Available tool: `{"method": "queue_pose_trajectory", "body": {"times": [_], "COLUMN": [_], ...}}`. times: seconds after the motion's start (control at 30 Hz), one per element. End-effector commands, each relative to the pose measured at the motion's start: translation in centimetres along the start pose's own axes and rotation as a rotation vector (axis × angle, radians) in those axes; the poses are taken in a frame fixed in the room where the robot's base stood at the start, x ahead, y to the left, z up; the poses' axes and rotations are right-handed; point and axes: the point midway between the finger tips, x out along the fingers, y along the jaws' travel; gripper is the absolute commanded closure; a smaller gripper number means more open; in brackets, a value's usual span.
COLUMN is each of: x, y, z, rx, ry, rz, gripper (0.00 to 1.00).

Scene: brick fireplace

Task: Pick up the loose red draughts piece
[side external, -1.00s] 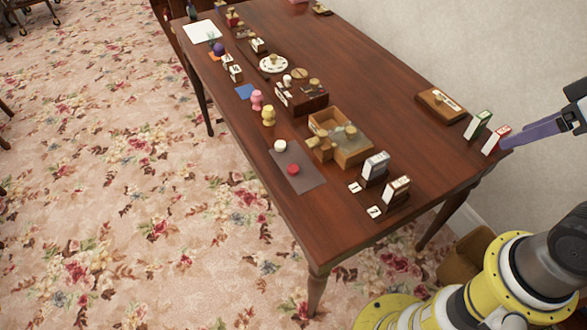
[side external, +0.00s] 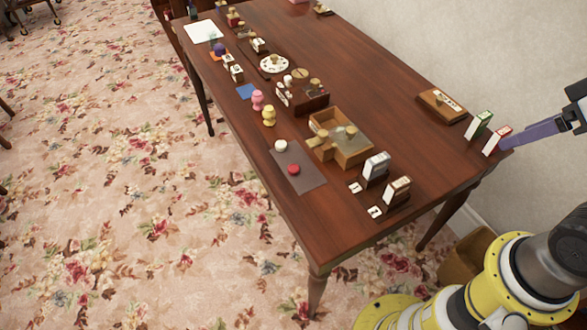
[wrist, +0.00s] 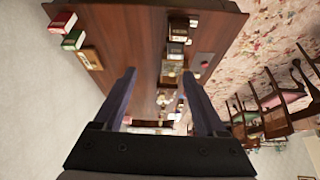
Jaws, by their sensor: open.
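The red draughts piece (side external: 293,169) lies flat on a dark grey mat (side external: 309,183) near the table's front edge in the side view. A white piece (side external: 281,145) lies beside it, apart, near the mat's far end. In the wrist view the red piece (wrist: 204,64) shows small, right of the right finger's tip. My gripper (side external: 510,142) is at the table's right end in the side view, well away from the red piece. In the wrist view my gripper (wrist: 158,72) has its two purple fingers wide apart, with nothing held between them.
Green (side external: 478,126) and red (side external: 496,140) boxes stand close to my gripper. Pink (side external: 257,100) and yellow (side external: 268,115) figures stand beyond the mat.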

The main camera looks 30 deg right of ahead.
Motion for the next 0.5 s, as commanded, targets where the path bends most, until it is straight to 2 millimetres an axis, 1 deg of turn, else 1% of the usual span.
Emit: {"method": "queue_pose_trajectory", "body": {"times": [0.1,0.17,0.27,0.37,0.4,0.47,0.5], "x": [-0.2,-0.9,-2.2,-2.9,-3.0,-2.9,-2.7], "y": [-0.1,-0.2,-0.5,-1.1,-1.4,-2.0,-2.4], "z": [-0.1,-1.1,-3.5,-6.6,-8.1,-10.3,-11.9], "rx": [0.126,0.219,0.389,0.555,0.624,0.726,0.789], "ry": [0.000,0.022,0.046,0.042,0.033,0.014,0.000], "rz": [-0.003,-0.010,-0.028,-0.047,-0.055,-0.065,-0.070], "gripper": [0.26,0.26,0.26,0.26,0.26,0.26,0.26]}}
